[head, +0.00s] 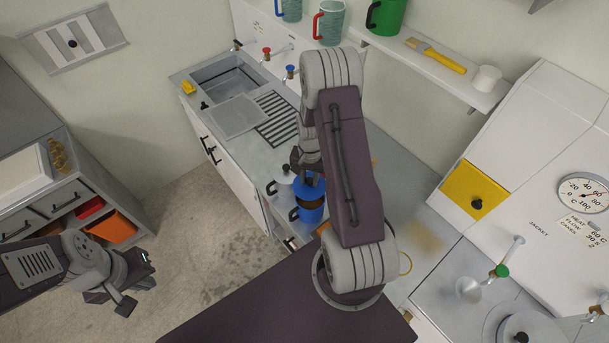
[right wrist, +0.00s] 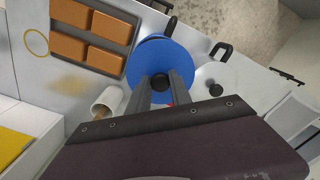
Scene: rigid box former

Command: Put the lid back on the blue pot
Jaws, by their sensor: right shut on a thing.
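The blue pot (head: 312,214), with a black side handle, stands on the grey counter below my right gripper (head: 308,178). The blue lid (right wrist: 158,52) fills the view between and beyond the fingers in the right wrist view. My right gripper (right wrist: 160,95) is shut on the lid's black knob. My right arm hides part of this area in the head view. My left gripper (head: 138,284) is empty, its fingers apart, over the floor at the lower left.
A white-lidded pot (right wrist: 222,78) with a black knob stands close beside the blue pot. A tray of brown blocks (right wrist: 92,38) and a white cup (right wrist: 104,98) are on the other side. The sink (head: 225,80) lies behind.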

